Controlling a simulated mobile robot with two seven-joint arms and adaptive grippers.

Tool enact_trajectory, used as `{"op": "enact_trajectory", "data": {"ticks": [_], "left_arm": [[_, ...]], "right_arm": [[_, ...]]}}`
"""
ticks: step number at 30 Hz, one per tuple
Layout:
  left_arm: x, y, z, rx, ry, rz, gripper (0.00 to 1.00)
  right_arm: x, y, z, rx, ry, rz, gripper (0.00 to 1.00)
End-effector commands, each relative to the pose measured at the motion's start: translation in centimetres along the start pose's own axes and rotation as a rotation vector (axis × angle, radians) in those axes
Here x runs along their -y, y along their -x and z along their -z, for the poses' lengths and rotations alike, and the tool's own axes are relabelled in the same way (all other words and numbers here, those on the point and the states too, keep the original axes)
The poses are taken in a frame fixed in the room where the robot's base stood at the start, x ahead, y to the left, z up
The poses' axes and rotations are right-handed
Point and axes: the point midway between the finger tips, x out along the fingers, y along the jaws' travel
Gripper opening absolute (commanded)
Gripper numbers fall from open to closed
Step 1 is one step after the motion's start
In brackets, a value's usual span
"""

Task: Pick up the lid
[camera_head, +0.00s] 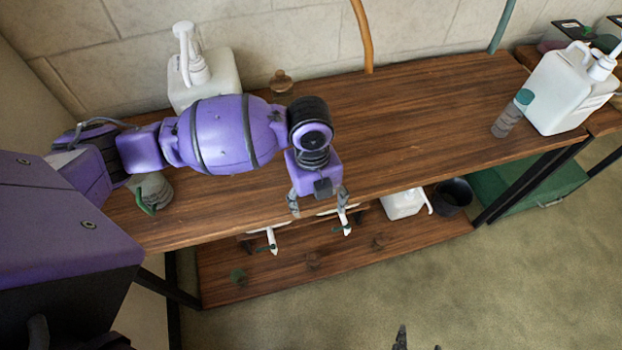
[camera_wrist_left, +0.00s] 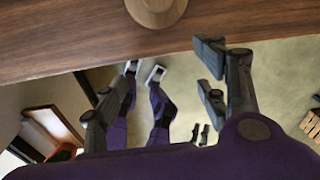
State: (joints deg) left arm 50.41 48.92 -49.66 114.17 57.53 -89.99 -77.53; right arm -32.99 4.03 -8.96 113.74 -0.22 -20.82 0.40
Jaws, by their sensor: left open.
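A small round wooden piece with a knob, which looks like the lid (camera_head: 281,82), lies on the upper tabletop near the wall. A round wooden piece, probably the same lid (camera_wrist_left: 156,10), is cut off by the top edge of the left wrist view. My left gripper (camera_head: 318,206) points down near the table's front edge, apart from the lid and well in front of it. Its fingers are spread and empty; they also show in the left wrist view (camera_wrist_left: 170,62). Dark tips of what looks like my right gripper (camera_head: 418,343) barely show at the bottom edge.
A white pump bucket (camera_head: 214,82) stands behind my left arm, and another (camera_head: 567,92) stands at the right. A grey bottle (camera_head: 507,122) is beside it. Similar small knobbed pieces lie on the lower shelf (camera_head: 345,262). The middle of the tabletop (camera_head: 430,120) is clear.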

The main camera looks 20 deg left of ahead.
Motion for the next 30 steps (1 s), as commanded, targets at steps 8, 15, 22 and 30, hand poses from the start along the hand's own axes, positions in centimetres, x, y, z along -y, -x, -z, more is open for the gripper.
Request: {"op": "enact_trajectory", "data": {"ticks": [8, 15, 22, 30], "left_arm": [[0.7, 5.9, -6.8, 0.071, -0.206, -0.075, 0.66], [0.6, 4.4, -7.5, 0.071, -0.225, -0.083, 0.66], [1.1, 1.4, -7.8, 0.070, -0.223, -0.081, 0.66], [1.1, -1.4, -8.1, 0.073, -0.223, -0.080, 0.66]], "right_arm": [[-0.2, 0.1, 0.1, 0.001, 0.010, 0.001, 0.61], [-0.1, 0.1, -0.3, 0.007, 0.011, 0.003, 0.61], [-0.1, 0.2, -0.3, 0.008, 0.011, 0.003, 0.61], [-0.1, 0.1, -0.4, 0.009, 0.010, 0.004, 0.61]]}}
